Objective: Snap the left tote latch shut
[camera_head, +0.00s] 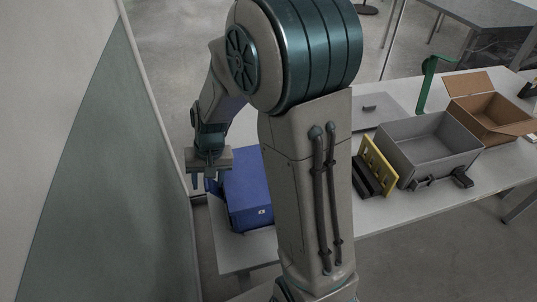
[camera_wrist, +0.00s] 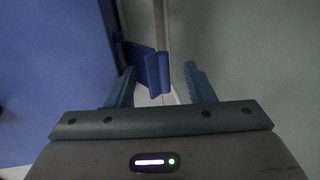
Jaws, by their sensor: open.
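The blue tote (camera_head: 248,187) stands closed on the table, left of my arm column, and partly hidden by it. Its side also fills the left of the wrist view (camera_wrist: 50,70). A blue latch (camera_wrist: 152,70) sticks out from the tote's side, swung away from the wall. A bit of the latch shows at the tote's left edge in the head view (camera_head: 212,185). My gripper (camera_head: 204,179) is at the tote's left side, pointing down. In the wrist view my gripper (camera_wrist: 160,82) is open and empty, with the latch ahead between its fingertips; contact cannot be told.
A pale wall panel (camera_head: 90,170) stands close on the left of my gripper. Right of my column are a yellow rack (camera_head: 378,163), a grey bin (camera_head: 425,150), a green stand (camera_head: 427,85) and an open cardboard box (camera_head: 490,115) on the table (camera_head: 400,207).

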